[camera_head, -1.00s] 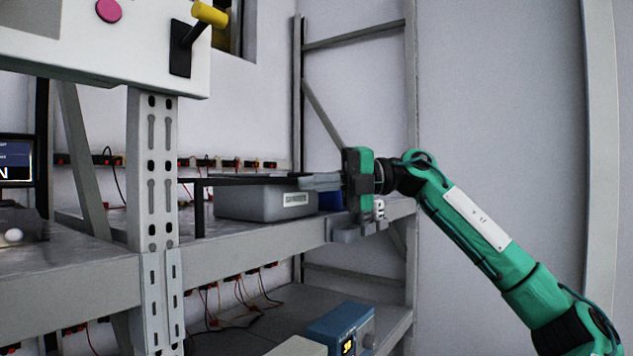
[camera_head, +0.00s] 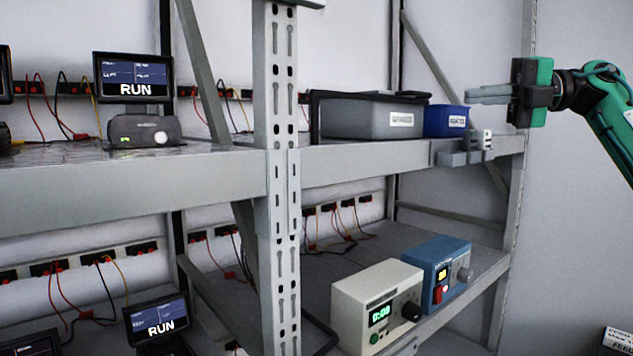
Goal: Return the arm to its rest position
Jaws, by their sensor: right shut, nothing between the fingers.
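My right arm, green and black, comes in from the right edge in the head view. Its gripper (camera_head: 470,95) points left, level with the upper shelf and in front of the wall, near the rack's right end. Its grey fingers are together with nothing between them. The fingertips appear just above and right of a blue bin (camera_head: 446,121); they look apart from it. My left gripper is not in view.
The rack's upper shelf (camera_head: 222,175) holds a grey bin (camera_head: 372,118) and a screen reading RUN (camera_head: 134,77). A grey bracket (camera_head: 465,157) juts from its front edge. A white device (camera_head: 377,306) and a blue device (camera_head: 437,268) stand below. Bare wall lies right of the rack.

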